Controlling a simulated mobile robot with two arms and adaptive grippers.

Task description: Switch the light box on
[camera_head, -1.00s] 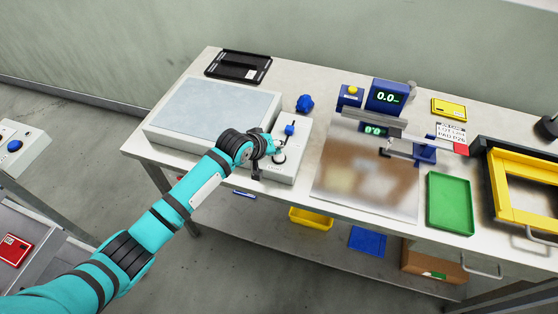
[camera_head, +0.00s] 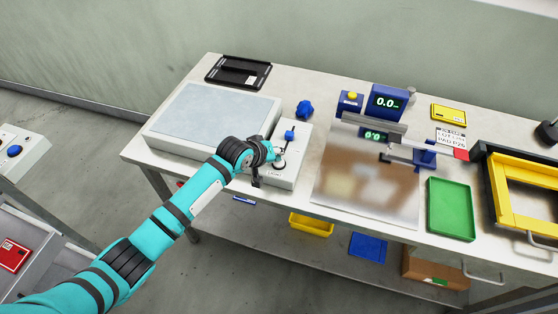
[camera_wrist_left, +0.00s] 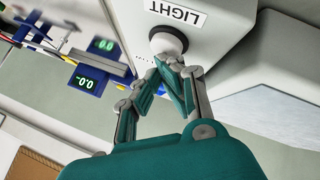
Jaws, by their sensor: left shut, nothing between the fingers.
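The light box (camera_head: 215,115) lies at the left of the bench in the head view. Its broad panel is pale grey and shows no glow. A white control box (camera_head: 300,150) at its right side carries a blue knob (camera_head: 289,135) and a rounder knob partly hidden by my left gripper. In the left wrist view a "LIGHT" label (camera_wrist_left: 176,13) sits beside a round whitish knob (camera_wrist_left: 168,42). My left gripper (camera_head: 274,158) is shut and empty. Its fingertips (camera_wrist_left: 170,66) are right at this knob; whether they touch is unclear. My right gripper is not in view.
A blue star-shaped knob (camera_head: 305,108) and black tray (camera_head: 238,71) lie behind. The bench's front edge is close below my arm.

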